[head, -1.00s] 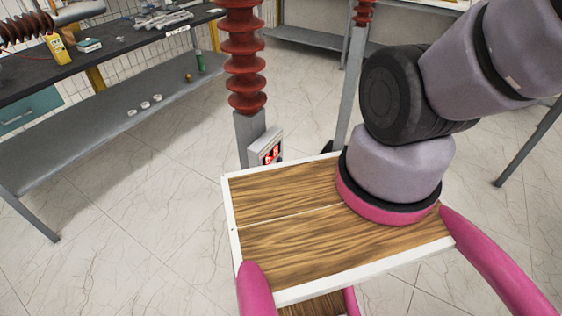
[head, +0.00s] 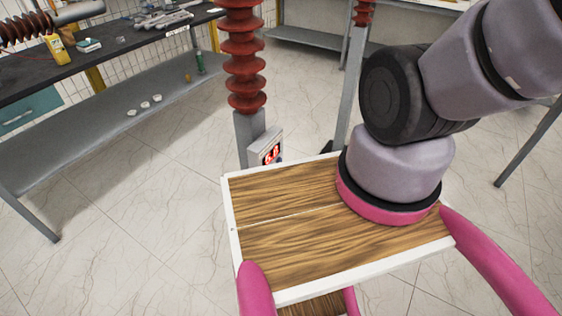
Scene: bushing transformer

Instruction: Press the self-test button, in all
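A small grey box with a lit red display (head: 271,151) is fixed to the grey post (head: 247,130) under the red ribbed bushing (head: 245,62). The display's digits are tiny and look like 6.8. The lower part of the box is hidden behind my wooden top, and I cannot make out a self-test button on it. My gripper is not in this view; only the base and lower links of my arm show at the right.
A dark workbench (head: 120,48) with a yellow meter (head: 57,48) and tools stands at the left, with a grey lower shelf (head: 100,120). A second grey post (head: 350,85) with a red bushing (head: 363,12) stands behind. The tiled floor (head: 130,200) at the left is clear.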

